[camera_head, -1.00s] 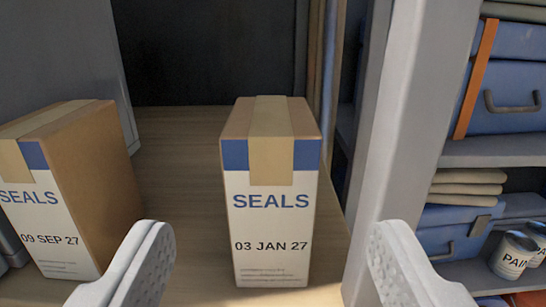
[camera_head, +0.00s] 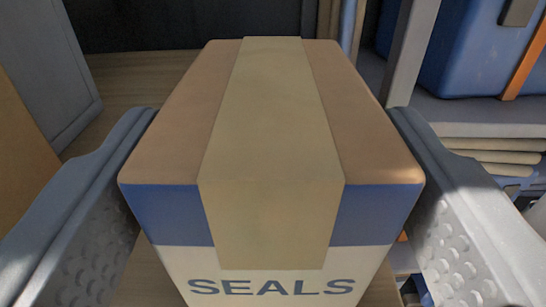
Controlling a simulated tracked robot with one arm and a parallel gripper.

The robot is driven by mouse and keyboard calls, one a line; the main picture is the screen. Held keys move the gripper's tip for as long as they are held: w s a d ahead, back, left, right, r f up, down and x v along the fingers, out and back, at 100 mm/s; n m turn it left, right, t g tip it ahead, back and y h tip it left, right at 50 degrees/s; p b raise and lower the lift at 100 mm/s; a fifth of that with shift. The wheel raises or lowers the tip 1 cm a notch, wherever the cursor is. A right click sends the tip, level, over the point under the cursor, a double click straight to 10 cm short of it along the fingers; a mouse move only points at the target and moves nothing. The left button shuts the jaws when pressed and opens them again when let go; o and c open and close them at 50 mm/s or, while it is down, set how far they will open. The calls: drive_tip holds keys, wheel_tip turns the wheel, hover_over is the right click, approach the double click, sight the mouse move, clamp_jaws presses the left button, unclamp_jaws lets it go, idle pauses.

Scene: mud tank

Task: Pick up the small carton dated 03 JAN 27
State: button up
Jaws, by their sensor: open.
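The small carton (camera_head: 360,130) fills the middle of the view. It is brown on top, with a tan tape strip, a blue band and a white label reading SEALS. Its date is below the frame now; the earlier frame shows 03 JAN 27 on it. My gripper (camera_head: 272,180) is open, with one finger on each side of the carton. The left finger (camera_head: 85,220) and right finger (camera_head: 455,210) flank its upper part. I cannot tell whether either finger touches it. The carton stands upright.
A brown surface (camera_head: 20,165) at the left edge is part of the neighbouring carton. A grey panel (camera_head: 40,70) stands behind it. On the right, a grey upright (camera_head: 410,55) borders shelves with a blue case (camera_head: 475,50) and folded cloths (camera_head: 490,150).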

sight(271, 100)
drive_tip(key=shift+w+f, duration=0.1)
drive_tip(key=shift+w, duration=0.6)
drive_tip(key=shift+s, duration=0.1)
drive_tip(key=c, duration=0.9)
drive_tip(key=shift+r, duration=0.3)
drive_tip(key=shift+r+p, duration=0.4)
drive_tip(key=shift+r, duration=1.15)
